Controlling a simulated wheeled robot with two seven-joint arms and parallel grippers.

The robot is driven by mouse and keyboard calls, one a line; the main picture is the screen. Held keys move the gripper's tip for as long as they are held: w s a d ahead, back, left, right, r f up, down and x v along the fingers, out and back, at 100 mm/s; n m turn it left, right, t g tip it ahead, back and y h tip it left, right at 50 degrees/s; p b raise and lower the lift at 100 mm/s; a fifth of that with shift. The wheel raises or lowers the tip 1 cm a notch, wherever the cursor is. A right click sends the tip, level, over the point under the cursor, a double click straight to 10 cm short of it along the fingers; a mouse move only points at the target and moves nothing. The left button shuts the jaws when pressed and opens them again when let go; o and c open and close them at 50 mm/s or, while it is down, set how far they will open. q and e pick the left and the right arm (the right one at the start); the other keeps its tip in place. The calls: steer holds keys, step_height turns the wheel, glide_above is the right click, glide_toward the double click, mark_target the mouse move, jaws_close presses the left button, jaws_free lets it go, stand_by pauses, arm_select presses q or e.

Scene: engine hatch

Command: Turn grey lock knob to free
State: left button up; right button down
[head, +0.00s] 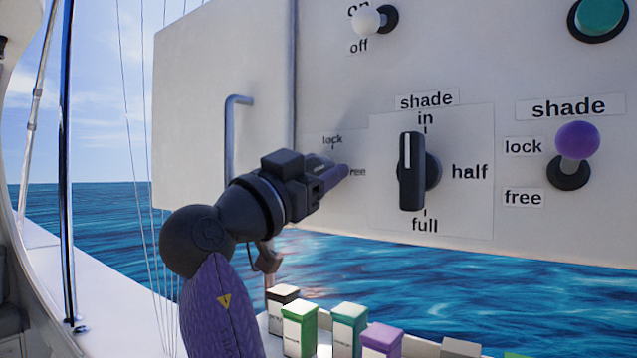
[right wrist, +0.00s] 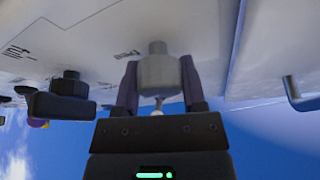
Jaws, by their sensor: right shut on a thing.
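The grey lock knob (right wrist: 158,68) sits on the white panel between the two purple fingers of my right gripper (right wrist: 158,88) in the right wrist view. The fingers press on both sides of it. In the head view my right gripper (head: 332,172) reaches the panel from the lower left and mostly hides the knob. The "lock" label (head: 332,140) shows above the fingers, and the "free" label (head: 357,172) shows partly at their right. I cannot tell which label the knob points to. My left gripper is not in view.
A black shade selector (head: 411,172) stands just right of my gripper. A purple-tipped shade lever (head: 576,142) is farther right, and a white on/off toggle (head: 367,21) is above. A bar handle (head: 232,140) is at the left. Several coloured boxes (head: 350,325) stand below.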

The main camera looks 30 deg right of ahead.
steer(key=shift+m+g, duration=1.4)
steer(key=shift+m, duration=1.5)
steer(key=shift+c, duration=0.7)
jaws_free()
steer(key=b+v, duration=0.2)
steer(key=v, duration=0.8)
